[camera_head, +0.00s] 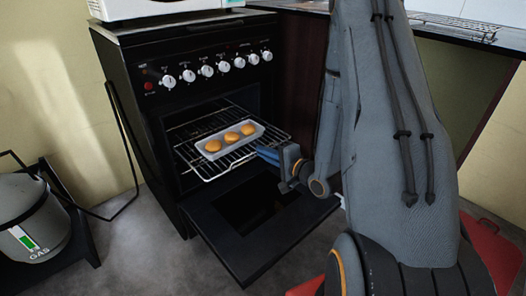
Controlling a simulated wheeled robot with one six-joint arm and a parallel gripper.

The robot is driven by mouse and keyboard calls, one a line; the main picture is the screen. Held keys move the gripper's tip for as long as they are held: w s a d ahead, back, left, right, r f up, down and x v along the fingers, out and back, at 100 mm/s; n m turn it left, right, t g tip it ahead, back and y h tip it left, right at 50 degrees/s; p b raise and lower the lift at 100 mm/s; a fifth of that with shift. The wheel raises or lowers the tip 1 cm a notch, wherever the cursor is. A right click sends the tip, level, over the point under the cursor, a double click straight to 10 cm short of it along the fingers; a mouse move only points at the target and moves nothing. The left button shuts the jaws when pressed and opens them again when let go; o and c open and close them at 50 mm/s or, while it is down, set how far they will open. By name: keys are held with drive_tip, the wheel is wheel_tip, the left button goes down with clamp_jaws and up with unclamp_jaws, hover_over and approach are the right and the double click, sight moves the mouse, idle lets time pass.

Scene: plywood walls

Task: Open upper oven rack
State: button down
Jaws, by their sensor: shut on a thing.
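A black oven (165,125) stands at the centre left with its door (250,240) folded down. The upper rack (208,176), a wire grid, sticks out of the oven opening above the door. A light tray (232,151) with three round golden buns (231,137) lies on the rack. My gripper (268,154) reaches in from the right, its blue fingers at the rack's front right edge beside the tray. The fingers are shut on the rack's edge; their tips are partly hidden by their angle.
White knobs (207,70) line the oven front. A gas cylinder (30,215) on a dark stand is at the left, with a bent black bar (125,150) by the oven. A counter (480,32) is at the upper right. Grey floor (140,250) is free left of the door.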

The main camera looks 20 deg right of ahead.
drive_tip(key=c, duration=1.9)
unclamp_jaws()
drive_tip(key=shift+s, duration=0.1)
drive_tip(key=p+v, duration=0.2)
drive_tip(key=v, duration=0.5)
drive_tip(key=shift+s+d, duration=0.15)
drive_tip(key=shift+s, duration=0.15)
